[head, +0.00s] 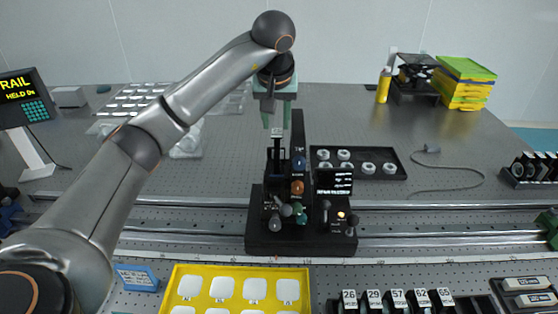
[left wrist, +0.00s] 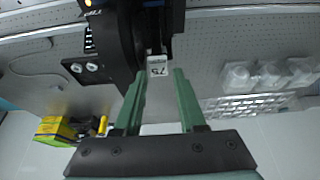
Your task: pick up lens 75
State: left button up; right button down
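Lens 75 shows in the left wrist view as a small white label (left wrist: 157,67) reading 75, upside down, on a dark holder in the black instrument (left wrist: 122,38). My left gripper (head: 276,127) is above the back of the black instrument (head: 262,232) in the head view, pointing down. In the left wrist view its green fingers (left wrist: 160,75) are apart, with the label between their tips and a gap on each side. The lens glass itself cannot be made out. My right gripper is in neither view.
Labelled holders (head: 397,299) 26, 29, 57, 62 and 65 stand at the front. A yellow tray (head: 172,292) lies front left. A black tray (head: 395,155) of round white-rimmed parts sits right of the instrument. Metal rails (head: 440,203) cross the table; a cable lies at right.

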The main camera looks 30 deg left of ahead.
aim_at(277, 134)
pick_arm(q)
jog(key=shift+x, duration=1.05)
jog(key=shift+p+x, duration=0.7)
jog(key=shift+x, duration=2.15)
jog(key=shift+s+d, duration=0.1)
jog(key=shift+d, duration=0.15)
jog(key=shift+c, duration=0.3)
grip_shut()
